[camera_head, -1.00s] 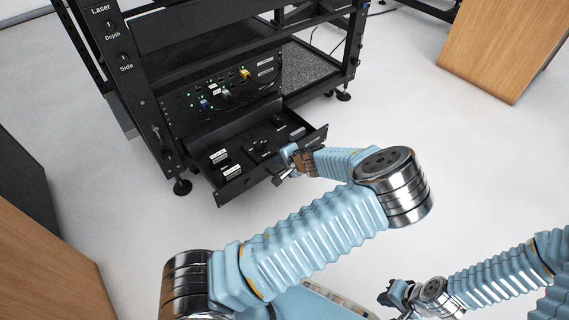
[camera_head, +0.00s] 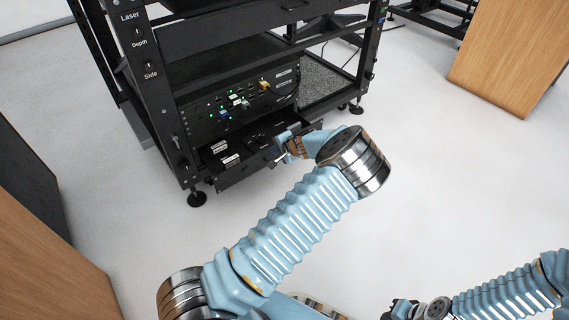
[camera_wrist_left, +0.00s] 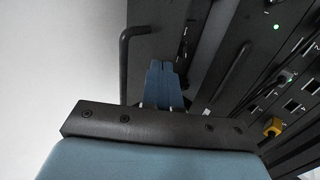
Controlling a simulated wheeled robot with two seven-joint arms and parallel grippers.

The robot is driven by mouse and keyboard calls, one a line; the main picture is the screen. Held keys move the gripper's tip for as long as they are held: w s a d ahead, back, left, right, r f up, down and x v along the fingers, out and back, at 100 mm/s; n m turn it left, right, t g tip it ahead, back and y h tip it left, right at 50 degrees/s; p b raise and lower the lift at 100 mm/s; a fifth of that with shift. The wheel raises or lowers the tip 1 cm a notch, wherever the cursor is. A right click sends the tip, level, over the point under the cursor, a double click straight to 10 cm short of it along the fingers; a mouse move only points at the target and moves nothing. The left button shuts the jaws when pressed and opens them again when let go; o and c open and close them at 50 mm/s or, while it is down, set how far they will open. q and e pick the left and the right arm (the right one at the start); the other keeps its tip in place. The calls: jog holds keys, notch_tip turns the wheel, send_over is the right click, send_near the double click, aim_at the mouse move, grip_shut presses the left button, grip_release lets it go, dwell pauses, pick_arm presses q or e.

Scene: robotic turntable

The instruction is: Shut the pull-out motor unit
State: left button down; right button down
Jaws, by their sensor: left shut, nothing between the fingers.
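The pull-out motor unit (camera_head: 234,176) is a black drawer low in the dark rack. It stands partly out, with white-labelled parts showing inside. My left gripper (camera_head: 281,156) is at the drawer's front, its arm reaching in from the lower left. In the left wrist view its blue fingers (camera_wrist_left: 161,78) are together and empty, pointing at the dark front. A thin black bent handle (camera_wrist_left: 124,62) is beside them and not gripped. Whether the fingertips touch the front is hard to tell. My right gripper (camera_head: 398,309) is at the bottom edge, far from the drawer and partly cut off.
The rack (camera_head: 163,110) has a panel with coloured plugs and green lights (camera_head: 240,103) above the drawer. Wooden cabinets stand at the right (camera_head: 510,60) and lower left (camera_head: 45,255). The pale floor before the rack is clear.

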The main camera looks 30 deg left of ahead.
pick_arm(q)
jog(key=b, duration=0.2)
send_over(260, 147)
jog(key=shift+s, duration=0.15)
dwell(0.3)
